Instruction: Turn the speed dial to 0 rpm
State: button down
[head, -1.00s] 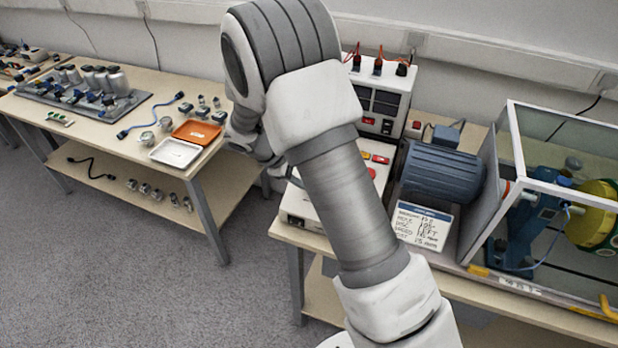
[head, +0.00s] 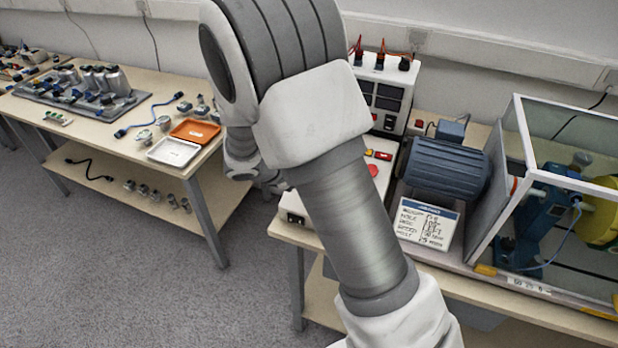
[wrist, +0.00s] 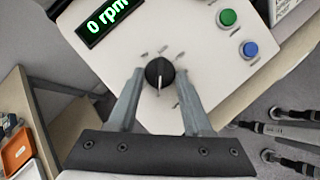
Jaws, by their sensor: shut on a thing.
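The speed dial (wrist: 159,72) is a round black knob with a pale pointer line, on the white control box (wrist: 205,55). In the wrist view its line points down the picture, toward my gripper's base. My gripper (wrist: 159,76) is shut on the dial, one grey finger on each side. The display (wrist: 106,17) above it reads "0 rpm" in green. In the head view my arm hides the gripper and the dial; only part of the control box (head: 293,207) shows.
A green button (wrist: 227,17) and a blue button (wrist: 249,49) sit right of the dial. In the head view, a blue motor (head: 445,170), a handwritten card (head: 426,224) and a clear guard (head: 575,110) stand right of my arm. Orange (head: 195,131) and white (head: 174,152) trays lie on the left table.

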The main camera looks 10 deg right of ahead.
dwell(0.5)
jog(key=shift+c, duration=1.6)
grip_release()
jog(key=p+v, duration=0.2)
jog(key=v, duration=1.5)
jog(key=shift+s+r, duration=0.15)
jog(key=shift+s, duration=0.05)
